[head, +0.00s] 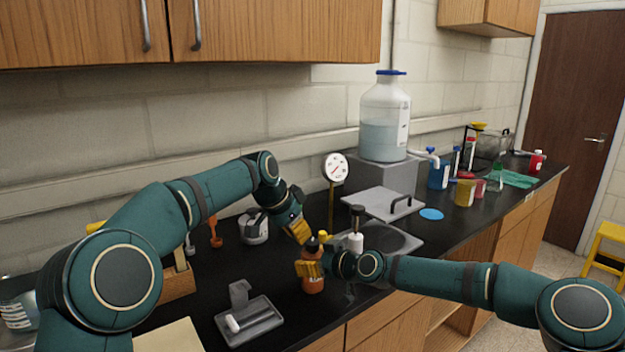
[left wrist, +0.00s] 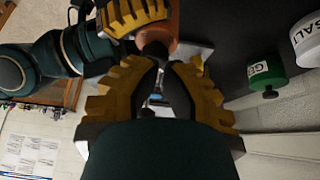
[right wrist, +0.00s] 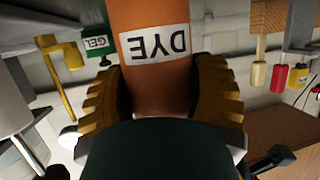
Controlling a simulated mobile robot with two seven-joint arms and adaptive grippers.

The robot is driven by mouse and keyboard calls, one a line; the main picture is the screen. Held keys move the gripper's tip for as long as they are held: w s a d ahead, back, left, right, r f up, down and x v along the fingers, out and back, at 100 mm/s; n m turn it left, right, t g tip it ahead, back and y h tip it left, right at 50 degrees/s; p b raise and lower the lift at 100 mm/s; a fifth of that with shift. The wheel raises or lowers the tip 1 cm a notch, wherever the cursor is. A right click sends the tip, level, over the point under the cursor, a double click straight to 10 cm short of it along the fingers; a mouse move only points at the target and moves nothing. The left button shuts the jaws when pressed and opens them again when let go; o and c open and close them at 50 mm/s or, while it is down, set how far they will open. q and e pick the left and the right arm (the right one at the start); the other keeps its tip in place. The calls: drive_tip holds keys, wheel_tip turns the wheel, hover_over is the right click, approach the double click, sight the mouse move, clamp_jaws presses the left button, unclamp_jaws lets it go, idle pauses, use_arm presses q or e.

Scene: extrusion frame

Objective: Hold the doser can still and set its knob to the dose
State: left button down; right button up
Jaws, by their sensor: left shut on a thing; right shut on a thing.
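The doser can is an orange bottle (head: 313,284) with a dark knob (head: 312,244) on top, standing upright on the black counter. In the right wrist view the can (right wrist: 152,70) carries a DYE label. My right gripper (head: 312,268) is shut around the can's body from the right; its yellow fingers (right wrist: 160,95) lie on both sides. My left gripper (head: 306,236) reaches down to the top and is shut on the knob. In the left wrist view its fingers (left wrist: 160,75) close at the dark knob (left wrist: 154,48). The knob's setting is not readable.
A round dial gauge (head: 336,167) on a yellow post stands just behind. A large water jug (head: 386,115) stands on a grey block (head: 382,175) behind.

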sight(309, 252)
use_arm(q)
drive_tip(key=shift+r, duration=1.4)
drive_tip(key=shift+s+d+f+n+t+y, duration=0.3)
drive_tip(key=shift+d+f+n+t+y, duration=0.1)
drive_tip(key=shift+f+n, duration=0.6)
drive_tip(key=shift+s+d+f+n+t+y, duration=0.25)
drive_tip(key=shift+s+f+n+y, duration=0.15)
drive_tip(key=shift+f+n, duration=0.6)
drive_tip(key=shift+s+d+f+n+t+y, duration=0.25)
drive_tip(key=shift+d+f+n+t+y, duration=0.15)
drive_tip(key=shift+f+n, duration=0.6)
drive_tip(key=shift+w+d, duration=0.1)
drive_tip(key=shift+w, duration=0.3)
drive_tip(key=shift+a, duration=0.25)
